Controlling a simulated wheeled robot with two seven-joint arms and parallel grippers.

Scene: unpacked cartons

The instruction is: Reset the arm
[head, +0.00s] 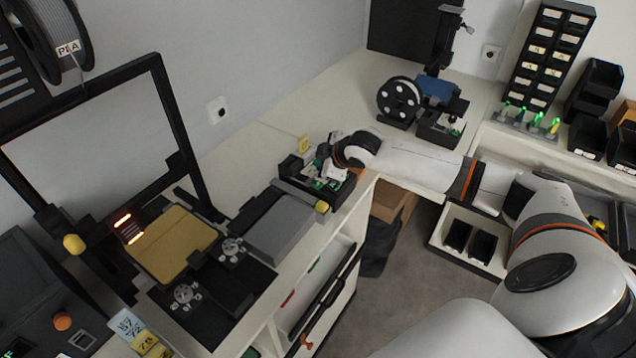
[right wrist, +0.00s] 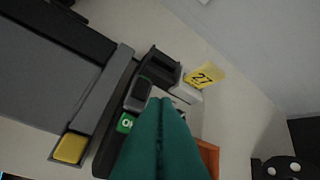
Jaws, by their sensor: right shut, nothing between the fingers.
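My right arm (head: 412,163) reaches in from the right of the head view, stretched across the gap between the benches. My right gripper (head: 325,160) is over a black tray of small parts (head: 342,197) at the bench end. In the right wrist view its two teal fingers (right wrist: 166,108) are pressed together with nothing between them. The fingers hide part of the tray, so I cannot tell whether they touch anything. My left gripper is not in view.
A yellow tag marked 27 (right wrist: 203,76) stands behind the tray. A grey box (head: 285,228) and a black-framed machine with a gold plate (head: 172,243) lie to the left. A spool (head: 399,101) stands on the back bench. Bare bench (head: 290,105) lies behind the tray.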

